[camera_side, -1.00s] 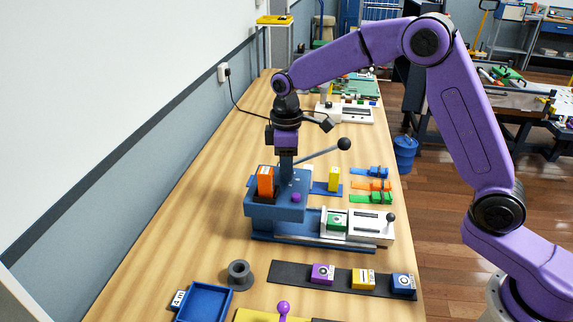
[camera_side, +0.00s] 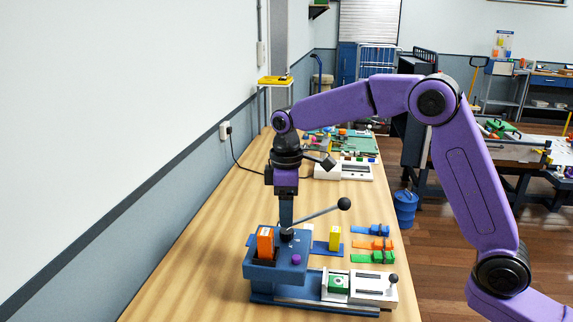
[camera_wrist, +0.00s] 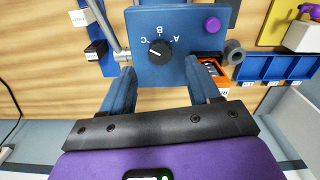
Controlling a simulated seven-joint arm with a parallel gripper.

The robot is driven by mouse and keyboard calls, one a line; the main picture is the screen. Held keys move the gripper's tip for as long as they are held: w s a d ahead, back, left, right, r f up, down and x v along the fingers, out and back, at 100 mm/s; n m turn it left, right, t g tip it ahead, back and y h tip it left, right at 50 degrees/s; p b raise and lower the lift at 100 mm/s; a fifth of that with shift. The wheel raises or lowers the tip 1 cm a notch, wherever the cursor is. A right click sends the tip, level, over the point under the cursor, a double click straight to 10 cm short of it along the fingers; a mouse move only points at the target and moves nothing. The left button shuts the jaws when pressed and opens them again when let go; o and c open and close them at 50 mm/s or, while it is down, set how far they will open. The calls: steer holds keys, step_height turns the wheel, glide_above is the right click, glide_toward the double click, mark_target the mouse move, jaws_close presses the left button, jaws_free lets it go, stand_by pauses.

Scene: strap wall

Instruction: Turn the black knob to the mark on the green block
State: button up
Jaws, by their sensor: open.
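The black knob (camera_wrist: 160,49) sits on top of the blue box (camera_wrist: 139,75), among the letters A, B and C in the wrist view. Its white pointer line points left and slightly down there, below the C. In the side view the knob (camera_side: 287,235) shows small and dark under my fingers. My gripper (camera_wrist: 160,66) is open, with its two blue fingers apart on either side of the knob, above it and not touching. The green block (camera_side: 338,284) sits in the white holder in front of the box. Its pale label is too small to read.
A lever with a black ball (camera_side: 344,203) rises beside my fingers. An orange block (camera_side: 265,242) and a purple button (camera_side: 296,259) are on the box. A yellow block (camera_side: 335,238) stands to the right. A grey ring (camera_wrist: 234,52) lies near the box in the wrist view.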

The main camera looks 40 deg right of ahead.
mark_target(287, 231)
step_height(287, 231, up, 12)
steer(key=shift+r, duration=0.2)
steer(key=shift+s, duration=0.1)
stand_by(0.5)
